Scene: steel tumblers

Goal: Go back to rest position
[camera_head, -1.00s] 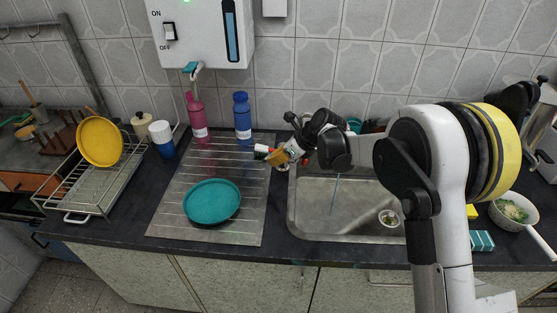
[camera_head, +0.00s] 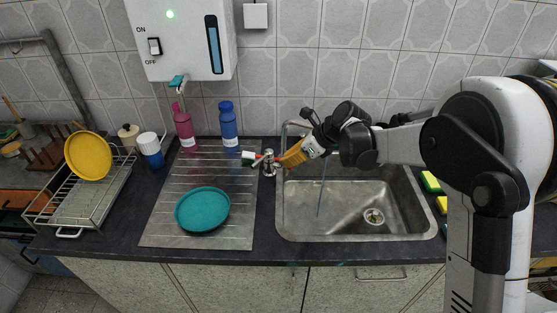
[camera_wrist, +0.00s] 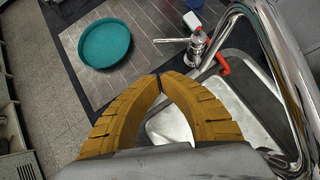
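My gripper (camera_head: 282,162) reaches over the back left of the sink, beside the tap fittings. Its two orange fingers meet at the tips in the wrist view (camera_wrist: 160,76), with nothing seen between them. A metal valve (camera_head: 270,163) with red and white parts stands just beyond the fingertips in the head view. In the wrist view the valve (camera_wrist: 197,46) is ahead and right of the tips, apart from them in the picture. The chrome tap pipe (camera_wrist: 266,62) arches close along the right. No steel tumbler shows.
The sink (camera_head: 345,236) has a thin blue stream (camera_head: 322,185) falling into it. A teal plate (camera_head: 203,209) lies on the drainboard (camera_head: 160,225). Pink (camera_head: 184,128) and blue (camera_head: 229,126) bottles stand behind. A rack (camera_head: 105,205) holds a yellow plate (camera_head: 88,155). A white heater (camera_head: 190,60) hangs above.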

